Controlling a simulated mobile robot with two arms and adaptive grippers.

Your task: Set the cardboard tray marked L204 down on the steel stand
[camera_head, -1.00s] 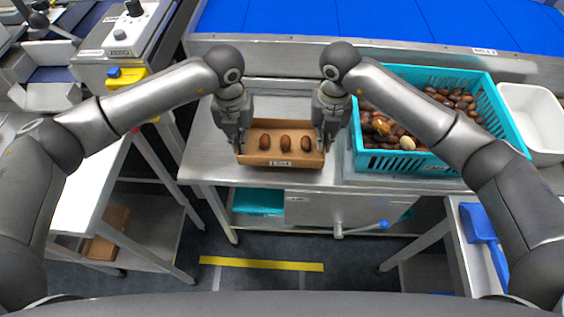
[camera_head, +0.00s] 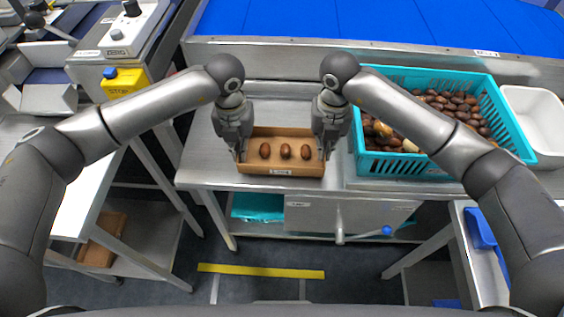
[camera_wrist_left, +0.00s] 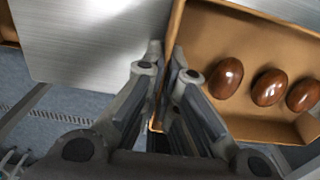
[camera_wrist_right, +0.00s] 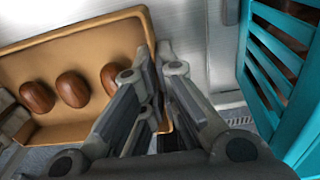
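The brown cardboard tray (camera_head: 253,166) is in the middle of the head view, with three brown dates in it. The small label (camera_head: 281,172) on its front wall is too small to read. My left gripper (camera_wrist_left: 167,62) is shut on the tray's left wall, one finger inside and one outside. My right gripper (camera_wrist_right: 158,62) is shut on its right wall in the same way. The tray looks level over a brushed steel top (camera_head: 206,160), near its front edge. I cannot tell whether it touches the steel. I cannot tell which steel surface is the named stand.
A turquoise crate (camera_head: 388,162) full of dates stands close to the right, with a white bin (camera_head: 538,125) beyond it. A blue conveyor (camera_head: 340,22) runs behind. A pale-topped table (camera_head: 88,190) is at left, a small steel table (camera_head: 484,285) at right.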

